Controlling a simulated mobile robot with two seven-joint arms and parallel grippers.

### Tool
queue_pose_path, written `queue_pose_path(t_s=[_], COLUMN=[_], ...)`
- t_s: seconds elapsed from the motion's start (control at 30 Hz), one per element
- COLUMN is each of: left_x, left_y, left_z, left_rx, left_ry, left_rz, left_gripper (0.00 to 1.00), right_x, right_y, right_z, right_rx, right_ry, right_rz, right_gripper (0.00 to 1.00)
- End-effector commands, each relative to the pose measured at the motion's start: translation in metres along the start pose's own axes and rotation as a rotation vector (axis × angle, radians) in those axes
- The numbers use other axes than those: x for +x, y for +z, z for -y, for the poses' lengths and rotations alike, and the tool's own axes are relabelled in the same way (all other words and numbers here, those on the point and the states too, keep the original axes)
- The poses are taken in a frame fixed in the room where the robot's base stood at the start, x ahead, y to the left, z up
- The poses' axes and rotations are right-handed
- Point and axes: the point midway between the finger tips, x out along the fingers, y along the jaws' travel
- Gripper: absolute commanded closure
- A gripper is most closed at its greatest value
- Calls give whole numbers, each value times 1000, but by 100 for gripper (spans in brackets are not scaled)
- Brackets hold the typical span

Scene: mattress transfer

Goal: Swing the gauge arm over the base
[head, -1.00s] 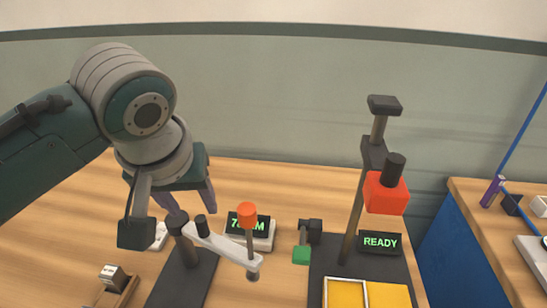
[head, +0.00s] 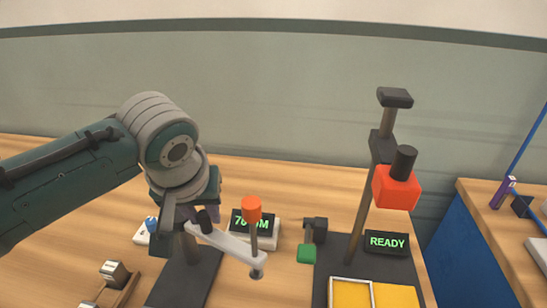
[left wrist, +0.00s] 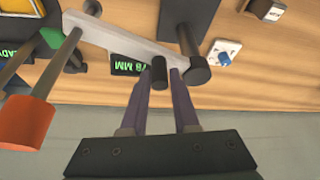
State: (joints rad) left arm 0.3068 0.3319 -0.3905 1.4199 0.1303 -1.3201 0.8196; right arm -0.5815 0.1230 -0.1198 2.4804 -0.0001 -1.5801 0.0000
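The white gauge arm (head: 232,244) reaches toward the front right from a dark post on a dark base plate (head: 186,282). Its free end, with an orange-topped rod (head: 251,210), is out beside the plate, to the right. My left gripper (head: 206,216) is at the post end and hides part of it. In the left wrist view its two purple fingers (left wrist: 162,78) are apart, with the arm's black peg (left wrist: 158,74) between them; I cannot tell whether they touch it. The post top (left wrist: 196,76) is just beside the fingers. My right gripper is not in view.
A display reading 78 MM (left wrist: 130,66) stands behind the arm. A stand with a red block (head: 397,188), a green-tipped lever (head: 307,253) and a READY display (head: 387,243) is to the right. A small block in a holder (head: 114,272) lies at front left.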

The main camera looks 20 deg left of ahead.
Motion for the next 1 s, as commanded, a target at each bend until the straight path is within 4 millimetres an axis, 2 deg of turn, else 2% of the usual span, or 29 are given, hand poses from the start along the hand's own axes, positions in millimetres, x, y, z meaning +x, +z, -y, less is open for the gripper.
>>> queue_pose_path(t_s=[0.03,0.23,1.0], left_x=[0,0,0], left_y=[0,0,0], left_z=[0,0,0], left_rx=[0,0,0], left_ry=[0,0,-1], left_rz=[0,0,0], left_gripper=[78,100,100], right_x=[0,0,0], right_y=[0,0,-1], right_z=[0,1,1], right_rx=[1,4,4], right_ry=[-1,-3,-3], right_rz=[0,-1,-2], right_gripper=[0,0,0])
